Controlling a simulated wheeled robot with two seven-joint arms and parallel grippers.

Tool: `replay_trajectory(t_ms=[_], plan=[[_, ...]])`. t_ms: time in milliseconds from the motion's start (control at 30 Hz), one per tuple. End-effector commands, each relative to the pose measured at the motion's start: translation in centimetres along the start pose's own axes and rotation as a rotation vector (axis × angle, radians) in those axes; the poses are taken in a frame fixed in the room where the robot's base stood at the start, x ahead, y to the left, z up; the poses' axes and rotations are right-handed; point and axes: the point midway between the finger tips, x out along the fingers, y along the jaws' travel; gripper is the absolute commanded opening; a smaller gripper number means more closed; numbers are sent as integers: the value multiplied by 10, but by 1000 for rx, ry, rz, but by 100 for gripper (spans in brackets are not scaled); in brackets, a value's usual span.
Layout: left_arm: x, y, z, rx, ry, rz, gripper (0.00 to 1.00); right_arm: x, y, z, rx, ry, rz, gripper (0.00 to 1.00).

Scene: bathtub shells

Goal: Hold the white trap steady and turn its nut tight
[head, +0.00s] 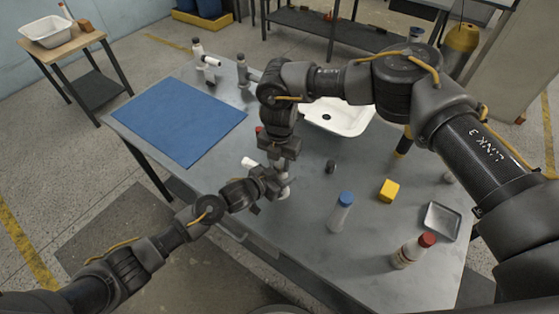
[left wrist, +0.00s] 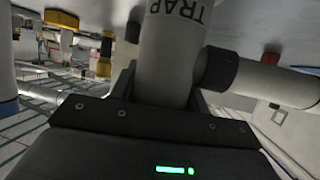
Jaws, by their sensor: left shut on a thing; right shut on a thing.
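The white trap (head: 284,186) stands upright near the front-left part of the grey table, with its white side pipe (head: 248,163) pointing left. In the left wrist view its white body (left wrist: 168,55) bears the word TRAP, and a dark collar (left wrist: 216,68) joins the side pipe. My left gripper (head: 274,183) comes in from the left and is shut around the trap's body. My right gripper (head: 284,160) comes down from above and is shut at the trap's top end. The nut there is hidden by its fingers.
A blue mat (head: 180,120) lies at the left, with fittings (head: 243,72) behind it. A white basin (head: 340,117) is behind my right arm. A blue-capped bottle (head: 340,214), yellow block (head: 388,190), grey tray (head: 441,222) and red-capped bottle (head: 412,252) stand at the right.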

Motion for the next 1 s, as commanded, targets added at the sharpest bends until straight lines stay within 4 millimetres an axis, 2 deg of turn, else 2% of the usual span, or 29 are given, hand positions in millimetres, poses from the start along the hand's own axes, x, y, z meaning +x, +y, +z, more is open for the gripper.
replay_trajectory(t_ms=[133,167,333,667,767,1000], plan=[[0,0,1,0,-2,0,19,0,0,1,2,-1,0,10],[0,0,1,0,-2,1,19,0,0,1,2,-1,0,34],[0,0,1,0,-2,1,19,0,0,1,2,-1,0,56],[0,0,1,0,-2,1,19,-4,0,0,2,-1,0,56],[0,0,1,0,-2,1,19,-15,1,0,1,0,2,56],[0,0,1,0,-2,1,19,-65,0,1,1,-2,2,56]])
